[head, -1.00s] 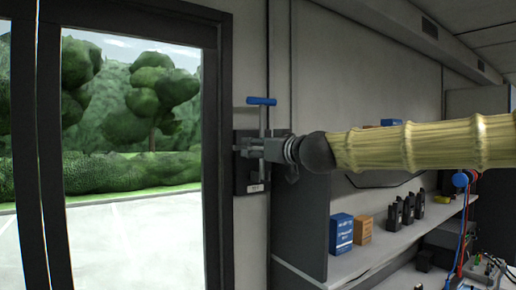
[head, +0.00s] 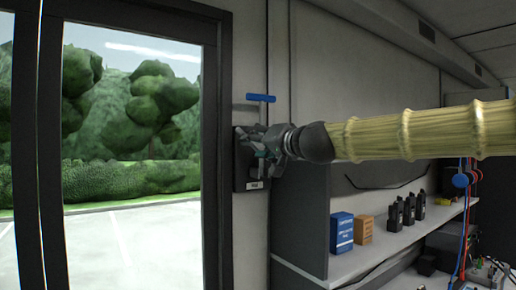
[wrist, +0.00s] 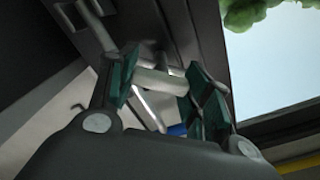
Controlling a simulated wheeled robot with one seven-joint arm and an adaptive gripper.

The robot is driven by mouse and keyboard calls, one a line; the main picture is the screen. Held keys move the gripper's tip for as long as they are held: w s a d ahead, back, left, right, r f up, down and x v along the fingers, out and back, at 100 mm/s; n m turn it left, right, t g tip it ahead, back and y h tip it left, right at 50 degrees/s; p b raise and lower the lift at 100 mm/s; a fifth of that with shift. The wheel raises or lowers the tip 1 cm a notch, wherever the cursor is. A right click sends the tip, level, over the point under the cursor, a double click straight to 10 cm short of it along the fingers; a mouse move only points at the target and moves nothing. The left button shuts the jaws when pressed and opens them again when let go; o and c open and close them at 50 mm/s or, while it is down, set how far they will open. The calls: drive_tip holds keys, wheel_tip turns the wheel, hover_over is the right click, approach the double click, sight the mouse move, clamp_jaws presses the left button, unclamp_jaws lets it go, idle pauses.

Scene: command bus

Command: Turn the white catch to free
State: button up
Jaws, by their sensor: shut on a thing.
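The white catch (wrist: 160,82) shows in the wrist view as a short pale bar between my green finger pads. My gripper (wrist: 163,80) is shut on it, with a pad at each end of the bar. In the head view my gripper (head: 256,143) is at the dark latch plate (head: 252,184) on the wall beside the door and hides the catch there.
A dark-framed glass door (head: 213,150) is left of the plate. To the right, a shelf (head: 345,265) holds a blue box (head: 341,233), an orange box (head: 364,230) and several black radios (head: 408,211). Hanging cables are further right.

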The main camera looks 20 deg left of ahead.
drive_tip(key=m+b, duration=0.1)
drive_tip(key=m, duration=0.3)
drive_tip(key=shift+m, duration=0.3)
drive_tip(key=shift+m+b, duration=0.45)
drive_tip(key=shift+m, duration=2.15)
drive_tip(key=shift+r, duration=0.1)
drive_tip(key=o, duration=1)
drive_tip(key=shift+w+a, duration=0.1)
drive_tip(key=shift+o, duration=0.2)
drive_tip(key=v, duration=1.2)
drive_tip(key=shift+f, duration=0.2)
